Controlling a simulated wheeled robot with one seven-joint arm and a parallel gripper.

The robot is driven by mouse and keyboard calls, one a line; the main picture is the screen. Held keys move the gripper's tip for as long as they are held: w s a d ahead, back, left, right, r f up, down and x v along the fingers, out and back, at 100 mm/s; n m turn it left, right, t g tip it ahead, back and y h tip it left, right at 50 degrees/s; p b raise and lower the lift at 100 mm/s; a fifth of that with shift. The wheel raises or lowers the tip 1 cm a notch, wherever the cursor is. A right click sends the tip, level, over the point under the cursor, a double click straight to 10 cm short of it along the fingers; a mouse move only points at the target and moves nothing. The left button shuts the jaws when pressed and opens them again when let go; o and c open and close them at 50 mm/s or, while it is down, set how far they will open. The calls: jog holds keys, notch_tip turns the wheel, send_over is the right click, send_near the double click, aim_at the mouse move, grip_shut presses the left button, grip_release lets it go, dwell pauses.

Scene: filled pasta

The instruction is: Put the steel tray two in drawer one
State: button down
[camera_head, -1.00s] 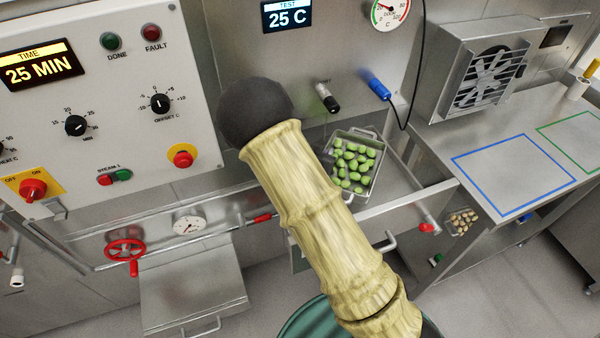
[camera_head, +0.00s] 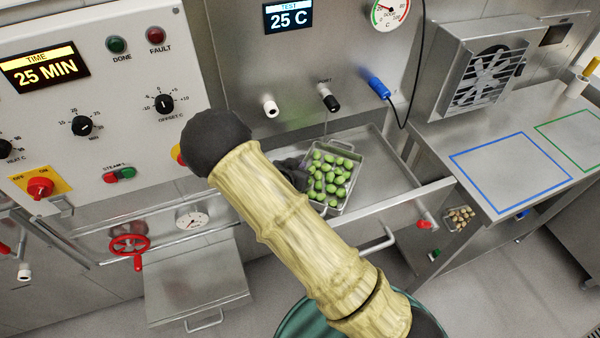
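A small steel tray (camera_head: 347,197) holding several green filled pasta pieces (camera_head: 331,177) shows within the outline of an open steel drawer (camera_head: 385,150). Whether it rests on the drawer floor or is held just above it cannot be told. My gripper (camera_head: 293,174) is a dark shape at the tray's left side, mostly hidden behind my pale yellow arm. Its fingertips and any grip on the tray are not clear. A second small tray (camera_head: 451,224) with tan pieces sits lower, right of the drawer. No tray or drawer number is readable.
The drawer's right part is bare. A steel counter (camera_head: 520,170) with blue and green outlined areas and a fan unit (camera_head: 482,75) is at right. A closed steel box (camera_head: 195,275) and red handwheel (camera_head: 129,246) are at lower left. A black cable (camera_head: 416,70) hangs behind.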

jog(key=shift+w+f, duration=0.1)
jog(key=shift+f, duration=1.55)
jog(key=shift+f, duration=0.2)
jog(key=c, duration=1.6)
grip_release()
jog(key=shift+c, duration=0.2)
jog(key=shift+r, duration=0.1)
jog(key=shift+r, duration=0.2)
jog(key=b+v, duration=0.1)
jog(key=v, duration=1.1)
jog(key=shift+f, duration=0.15)
